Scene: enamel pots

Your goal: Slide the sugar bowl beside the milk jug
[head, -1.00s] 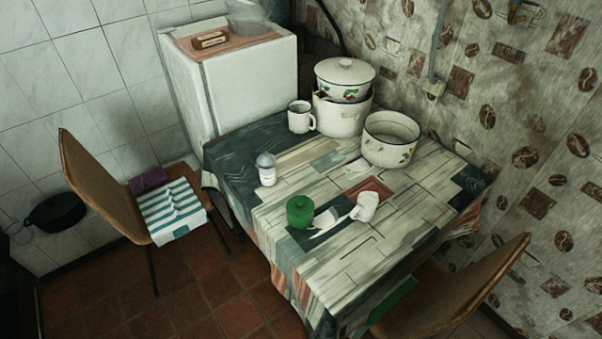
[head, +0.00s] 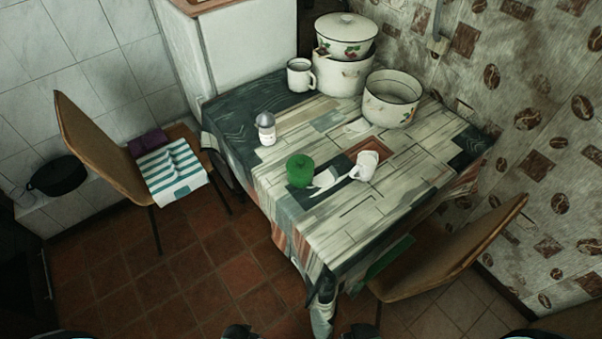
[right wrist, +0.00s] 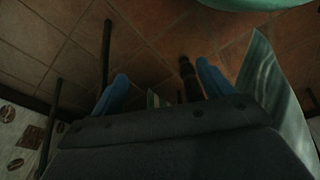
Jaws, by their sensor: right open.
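The green round pot, which I take for the sugar bowl (head: 300,171), stands on the table near its front left side. The small white jug (head: 366,166) stands to its right, with a clear gap between them. My right gripper (right wrist: 160,88) shows in the right wrist view with its two blue fingers wide apart. Nothing is held between them; floor and dark thin legs show beyond. In the head view only dark parts of my own body show along the bottom edge. I cannot make out my left gripper there.
The table (head: 345,220) has a patterned cloth. A shaker (head: 265,129), a white mug (head: 300,76), an open enamel pot (head: 391,100) and stacked pots (head: 343,70) stand farther back. Chairs stand left (head: 100,145) and front right (head: 450,255). The tabletop in front of the jug is clear.

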